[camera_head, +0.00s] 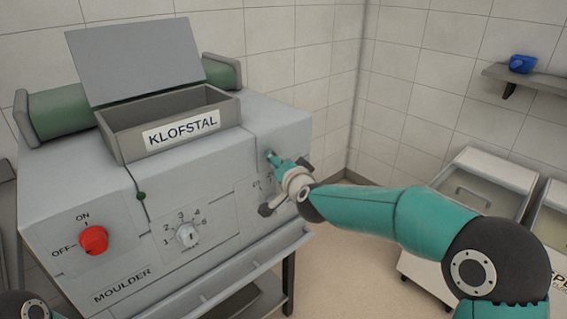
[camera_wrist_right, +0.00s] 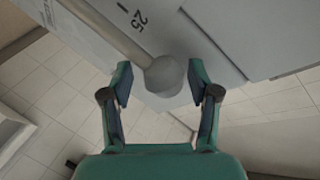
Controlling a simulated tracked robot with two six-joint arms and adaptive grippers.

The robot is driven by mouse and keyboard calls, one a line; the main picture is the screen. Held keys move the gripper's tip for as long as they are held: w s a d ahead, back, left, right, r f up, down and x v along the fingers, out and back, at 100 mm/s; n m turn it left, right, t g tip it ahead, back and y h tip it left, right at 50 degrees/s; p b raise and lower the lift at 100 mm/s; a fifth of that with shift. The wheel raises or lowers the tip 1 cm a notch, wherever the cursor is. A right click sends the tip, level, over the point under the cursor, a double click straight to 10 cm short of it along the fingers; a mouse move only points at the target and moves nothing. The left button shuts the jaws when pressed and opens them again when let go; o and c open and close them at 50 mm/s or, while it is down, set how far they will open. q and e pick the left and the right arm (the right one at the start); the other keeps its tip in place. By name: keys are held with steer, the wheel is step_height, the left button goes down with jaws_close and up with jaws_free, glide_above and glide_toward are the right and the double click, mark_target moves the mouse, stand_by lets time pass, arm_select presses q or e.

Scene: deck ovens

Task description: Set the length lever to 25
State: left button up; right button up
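The length lever shows in the right wrist view as a grey rod with a round knob (camera_wrist_right: 165,75). The rod runs up and left across the panel, and the number 25 (camera_wrist_right: 140,20) is printed beside it. My right gripper (camera_wrist_right: 160,80) is open. The knob appears between its fingertips, with a gap visible on both sides. In the head view my right gripper (camera_head: 285,161) is at the right part of the moulder (camera_head: 120,250) front. My wrist hides part of the lever scale there. My left gripper is out of view.
The moulder carries a red ON/OFF knob (camera_head: 93,240), a numbered dial (camera_head: 187,235) and an open-lidded hopper marked KLOFSTAL (camera_head: 182,131). A ledge (camera_head: 235,270) runs along its lower front. White bins (camera_head: 485,185) stand at the right. A blue object (camera_head: 522,64) sits on a wall shelf.

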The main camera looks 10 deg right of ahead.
steer(key=shift+r, duration=0.15)
steer(key=shift+s+d+r, duration=0.1)
steer(key=shift+s, duration=0.15)
steer(key=v, duration=1.1)
steer(key=shift+s, duration=0.25)
